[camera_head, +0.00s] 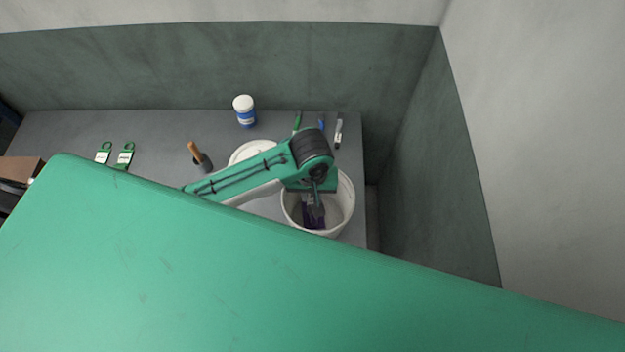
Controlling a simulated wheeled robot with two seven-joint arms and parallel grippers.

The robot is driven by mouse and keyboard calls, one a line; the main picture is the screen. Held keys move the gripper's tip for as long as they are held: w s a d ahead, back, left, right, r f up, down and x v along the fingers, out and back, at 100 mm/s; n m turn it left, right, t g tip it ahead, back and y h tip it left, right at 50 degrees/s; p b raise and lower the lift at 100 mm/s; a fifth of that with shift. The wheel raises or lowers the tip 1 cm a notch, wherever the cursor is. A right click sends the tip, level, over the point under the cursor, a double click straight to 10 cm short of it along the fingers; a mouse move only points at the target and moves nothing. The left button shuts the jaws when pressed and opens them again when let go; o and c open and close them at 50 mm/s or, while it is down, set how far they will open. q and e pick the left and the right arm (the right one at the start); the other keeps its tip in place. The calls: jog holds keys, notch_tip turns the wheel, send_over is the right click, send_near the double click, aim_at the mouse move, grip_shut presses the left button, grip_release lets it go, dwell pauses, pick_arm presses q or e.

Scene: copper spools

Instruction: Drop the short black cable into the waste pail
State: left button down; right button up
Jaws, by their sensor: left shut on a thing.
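The white waste pail (346,203) stands at the right end of the grey table, with its mouth facing up. My left gripper (317,198) points down over the pail's mouth, at or just inside its rim. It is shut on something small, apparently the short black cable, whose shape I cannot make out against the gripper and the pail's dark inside. A dark purplish patch (314,217) shows in the pail below the gripper; I cannot tell what it is. My right gripper is not in view.
A white round thing (246,149) lies partly behind my left arm. A white-and-blue jar (244,111), a wooden-handled tool (199,156), green tags (125,155) and pens (339,132) lie on the table. Walls stand close behind and right. A large green surface hides the foreground.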

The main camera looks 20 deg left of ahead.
pick_arm(q)
jog(key=shift+d+f, duration=0.1)
jog(key=shift+f, duration=0.15)
jog(key=shift+s+f, duration=0.1)
jog(key=shift+f, duration=0.25)
jog(key=f, duration=0.3)
jog(key=shift+a+f, duration=0.2)
jog(key=shift+f, duration=0.7)
jog(key=c, duration=1.2)
grip_release()
jog(key=shift+r, duration=0.4)
notch_tip(320, 180, up, 7)
jog(key=shift+d+f+b, duration=0.1)
jog(key=shift+f+b, duration=0.05)
jog(key=shift+b, duration=1.1)
notch_tip(320, 180, up, 5)
jog(key=shift+r+p, duration=0.1)
jog(key=shift+p, duration=0.35)
jog(key=shift+r, duration=0.6)
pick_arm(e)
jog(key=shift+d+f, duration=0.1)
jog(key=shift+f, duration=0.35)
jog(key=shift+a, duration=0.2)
